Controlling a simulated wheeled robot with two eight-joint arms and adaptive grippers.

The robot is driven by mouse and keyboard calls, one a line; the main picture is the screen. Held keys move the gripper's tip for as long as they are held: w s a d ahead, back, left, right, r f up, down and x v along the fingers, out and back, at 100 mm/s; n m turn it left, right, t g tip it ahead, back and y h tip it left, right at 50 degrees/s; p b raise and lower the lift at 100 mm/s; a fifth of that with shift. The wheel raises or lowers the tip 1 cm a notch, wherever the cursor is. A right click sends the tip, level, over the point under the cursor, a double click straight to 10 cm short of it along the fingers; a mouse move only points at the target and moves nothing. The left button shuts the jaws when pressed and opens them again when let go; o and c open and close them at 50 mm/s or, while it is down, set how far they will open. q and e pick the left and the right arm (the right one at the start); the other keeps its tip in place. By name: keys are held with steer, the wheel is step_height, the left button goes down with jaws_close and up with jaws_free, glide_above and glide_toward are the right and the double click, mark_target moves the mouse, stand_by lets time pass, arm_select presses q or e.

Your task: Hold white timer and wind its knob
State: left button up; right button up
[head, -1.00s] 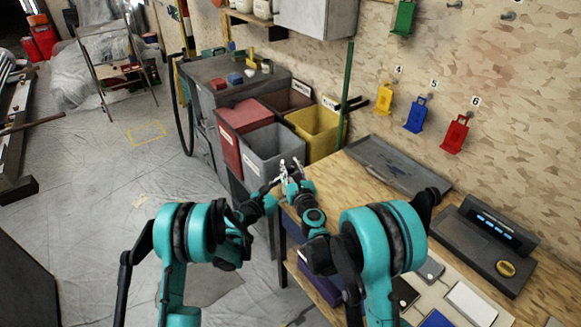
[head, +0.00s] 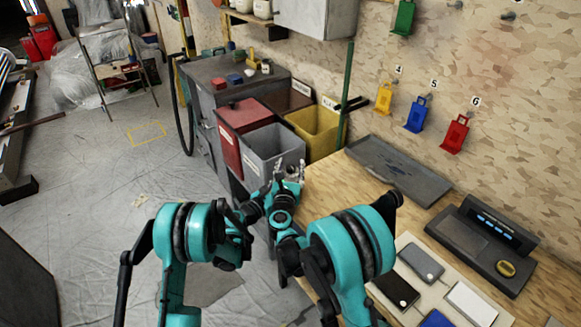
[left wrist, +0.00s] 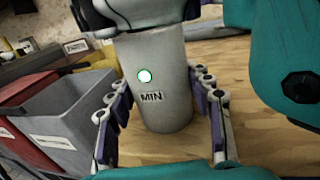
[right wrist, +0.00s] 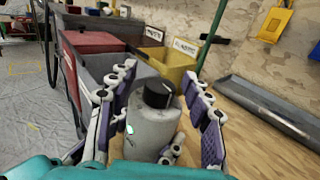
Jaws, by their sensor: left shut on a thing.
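The white timer (left wrist: 155,75) is a light grey-white cylinder with "MIN" lettering and a small round green-rimmed mark. My left gripper (left wrist: 162,112) is shut on its body, one finger along each side. In the right wrist view the timer (right wrist: 150,130) stands upright with its black knob (right wrist: 158,92) on top. My right gripper (right wrist: 158,76) is open, its fingers spread on either side of the knob with gaps visible. In the head view both hands meet near the grey bin, and the timer is too small or hidden to make out.
A grey bin (head: 273,148), a red bin (head: 238,118) and a yellow bin (head: 315,124) stand behind the hands. The wooden bench (head: 340,205) is to the right, with a dark tray (head: 400,172) and a black device (head: 480,245) on it.

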mark_target(292, 165)
step_height(292, 165, up, 10)
steer(key=shift+r, duration=0.1)
stand_by(0.5)
steer(key=shift+w+d+f, duration=0.15)
steer(key=shift+d+f, duration=0.05)
steer(key=shift+f, duration=0.05)
steer(key=s+d+f+n+g+y, duration=0.4)
steer(key=s+d+f+n+y, duration=0.45)
steer(key=y, duration=0.45)
steer(key=shift+n, duration=0.25)
steer(key=x, duration=0.4)
steer(key=a+x, duration=0.1)
steer(key=x, duration=0.3)
steer(key=s+f+x, duration=0.1)
steer(key=x, duration=0.3)
steer(key=shift+s+a, duration=0.1)
steer(key=shift+a, duration=0.05)
